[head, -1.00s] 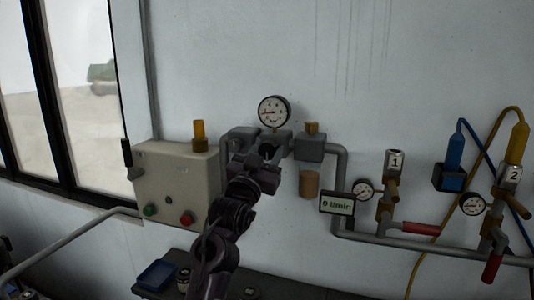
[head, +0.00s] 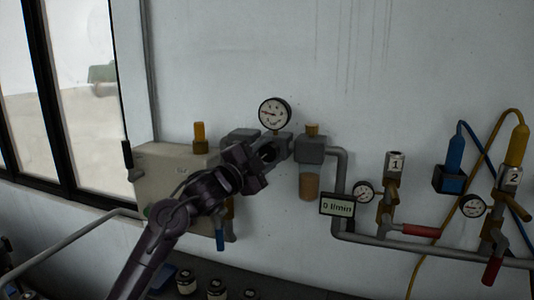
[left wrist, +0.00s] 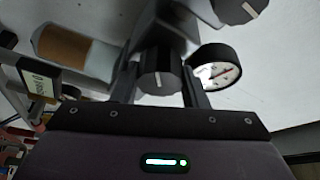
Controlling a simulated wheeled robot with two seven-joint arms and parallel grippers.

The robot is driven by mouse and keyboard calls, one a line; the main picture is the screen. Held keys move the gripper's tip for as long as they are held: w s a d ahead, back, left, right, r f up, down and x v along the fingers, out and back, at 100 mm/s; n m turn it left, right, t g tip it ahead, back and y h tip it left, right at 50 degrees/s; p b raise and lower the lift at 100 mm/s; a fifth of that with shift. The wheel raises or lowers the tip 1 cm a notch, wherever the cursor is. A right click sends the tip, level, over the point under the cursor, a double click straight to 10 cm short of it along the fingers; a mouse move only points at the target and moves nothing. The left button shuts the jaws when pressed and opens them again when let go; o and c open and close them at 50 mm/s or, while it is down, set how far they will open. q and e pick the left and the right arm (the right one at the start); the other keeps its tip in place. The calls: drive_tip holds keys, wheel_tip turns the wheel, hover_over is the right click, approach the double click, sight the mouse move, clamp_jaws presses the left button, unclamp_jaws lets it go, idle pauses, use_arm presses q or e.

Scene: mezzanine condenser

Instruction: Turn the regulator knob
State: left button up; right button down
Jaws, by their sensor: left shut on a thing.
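The regulator knob (left wrist: 160,72) is black with a white line, seen nearly end-on in the left wrist view. My left gripper (left wrist: 158,84) is shut on it, one finger on each side. In the head view my left gripper (head: 264,160) is at the front of the grey regulator body (head: 280,147) and hides most of the knob. The round white gauge (head: 275,113) stands on top of the regulator; it also shows beside the knob in the left wrist view (left wrist: 217,74). My right gripper is not in view.
A second black knob (left wrist: 238,8) is near the top of the left wrist view. The beige control box (head: 165,170) is behind my left arm. A filter with a tan bowl (head: 309,186), a flow display (head: 337,205) and pipes with valves (head: 393,200) are to the right.

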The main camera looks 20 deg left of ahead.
use_arm(q)
drive_tip(key=m+g+p, duration=0.1)
drive_tip(key=m+g, duration=0.1)
drive_tip(key=m, duration=0.3)
drive_tip(key=shift+r+m, duration=0.15)
drive_tip(key=shift+m, duration=0.15)
drive_tip(key=shift+m+g+y+p, duration=0.5)
drive_tip(key=shift+m+g+p, duration=0.25)
drive_tip(key=shift+m, duration=0.95)
drive_tip(key=o, duration=1)
drive_tip(key=shift+c, duration=0.2)
